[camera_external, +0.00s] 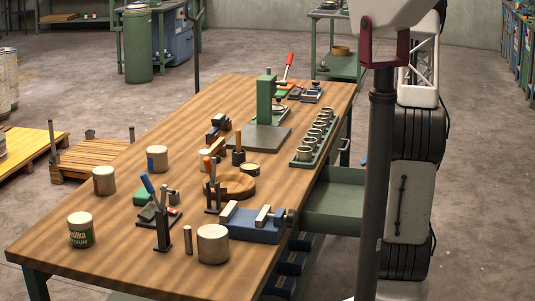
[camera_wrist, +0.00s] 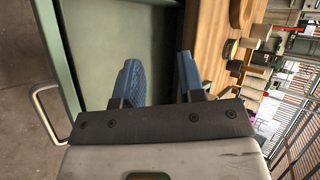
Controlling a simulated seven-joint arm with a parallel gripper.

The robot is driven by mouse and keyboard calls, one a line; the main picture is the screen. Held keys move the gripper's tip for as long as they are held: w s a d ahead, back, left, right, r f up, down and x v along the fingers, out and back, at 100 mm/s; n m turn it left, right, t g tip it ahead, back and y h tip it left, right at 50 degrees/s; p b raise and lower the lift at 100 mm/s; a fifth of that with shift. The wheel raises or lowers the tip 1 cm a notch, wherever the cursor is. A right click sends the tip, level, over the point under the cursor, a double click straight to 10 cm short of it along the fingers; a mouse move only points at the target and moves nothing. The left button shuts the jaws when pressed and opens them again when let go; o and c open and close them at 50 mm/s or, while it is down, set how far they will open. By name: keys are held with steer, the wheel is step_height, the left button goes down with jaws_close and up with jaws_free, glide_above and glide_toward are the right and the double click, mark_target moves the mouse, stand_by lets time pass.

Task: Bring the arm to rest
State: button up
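My gripper (camera_wrist: 158,64) shows in the wrist view with its two blue fingers apart and nothing between them. Behind the fingers is a green surface, which looks like the green open drawer (camera_external: 335,207) at the right side of the workbench. In the external view the gripper itself cannot be made out; white and dark parts that look like my arm and stand fill the right side. A brown wooden round piece (camera_external: 232,186), perhaps a bowl, sits on the wooden workbench (camera_external: 105,235).
The bench holds several cans, a blue vise (camera_external: 252,224), a green press (camera_external: 265,97) and a rack of cups (camera_external: 312,138). In the wrist view the bench edge (camera_wrist: 209,45) runs right of the fingers, and a metal handle (camera_wrist: 45,112) shows at left.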

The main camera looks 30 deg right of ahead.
steer(key=s+a+r+n+h, duration=0.1)
steer(key=s+a+r+h, duration=0.2)
steer(key=a+r, duration=0.3)
steer(key=s+a+r+n+h, duration=0.1)
steer(key=s+a+r+h, duration=0.2)
steer(key=s+a+r, duration=0.2)
steer(key=s+a+r+n+t+h, duration=0.1)
steer(key=s+a+r+h, duration=0.3)
steer(key=a, duration=0.7)
step_height(320, 180, up, 3)
steer(key=shift+s+f+n, duration=0.2)
steer(key=shift+s+n, duration=0.1)
steer(key=shift+n, duration=0.3)
